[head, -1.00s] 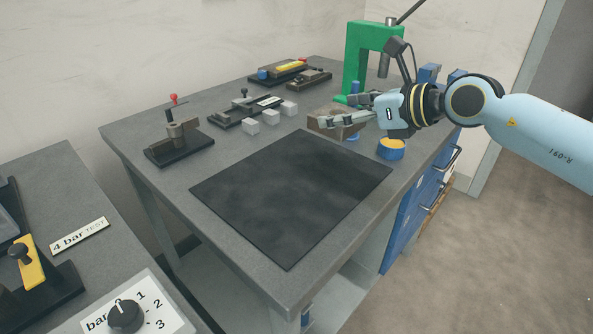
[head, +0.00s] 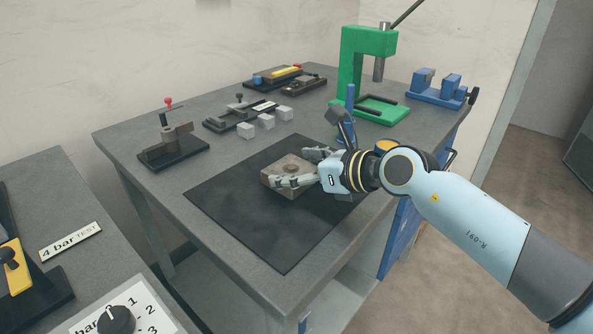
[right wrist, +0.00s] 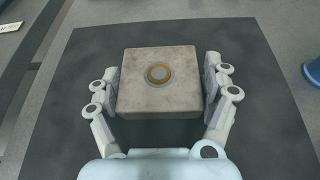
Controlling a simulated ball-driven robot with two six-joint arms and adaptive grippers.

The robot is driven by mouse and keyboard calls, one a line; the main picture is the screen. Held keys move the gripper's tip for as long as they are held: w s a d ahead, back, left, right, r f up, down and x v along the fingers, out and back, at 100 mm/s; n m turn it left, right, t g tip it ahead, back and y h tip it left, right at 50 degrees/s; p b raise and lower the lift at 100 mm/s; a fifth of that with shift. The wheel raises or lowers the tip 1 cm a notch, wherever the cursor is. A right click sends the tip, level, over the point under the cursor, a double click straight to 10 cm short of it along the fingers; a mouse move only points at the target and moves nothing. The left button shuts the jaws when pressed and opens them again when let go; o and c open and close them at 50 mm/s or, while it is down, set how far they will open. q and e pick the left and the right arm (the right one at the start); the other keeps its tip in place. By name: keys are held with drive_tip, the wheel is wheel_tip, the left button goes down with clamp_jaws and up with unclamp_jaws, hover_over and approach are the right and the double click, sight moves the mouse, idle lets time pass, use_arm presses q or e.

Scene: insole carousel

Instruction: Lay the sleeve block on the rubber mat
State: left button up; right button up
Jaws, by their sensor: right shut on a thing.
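The sleeve block (head: 283,169) is a squarish brown-grey block with a round ring in its top face. The right wrist view shows the block (right wrist: 137,92) with a brass-coloured ring in it, between both fingers. My right gripper (head: 298,170) is shut on the block, with its fingers along two opposite sides; it also fills the right wrist view (right wrist: 160,88). The black rubber mat (head: 264,235) lies flat on the bench. The block is over the far part of the mat; I cannot tell whether its underside touches it. My left gripper is out of view.
Several small grey cubes (head: 266,121) and dark fixtures stand behind the mat. A toggle clamp (head: 173,145) stands at left. A green press (head: 366,65) and a blue vise (head: 438,90) are at the back right. The mat's near part is clear.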

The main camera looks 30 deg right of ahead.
drive_tip(key=shift+r, duration=0.1)
drive_tip(key=o, duration=1.6)
drive_tip(key=shift+s+d+r, duration=0.1)
drive_tip(key=shift+s, duration=0.25)
drive_tip(key=p+v, duration=0.3)
drive_tip(key=v, duration=0.8)
drive_tip(key=shift+s+r, duration=0.1)
drive_tip(key=shift+s, duration=0.05)
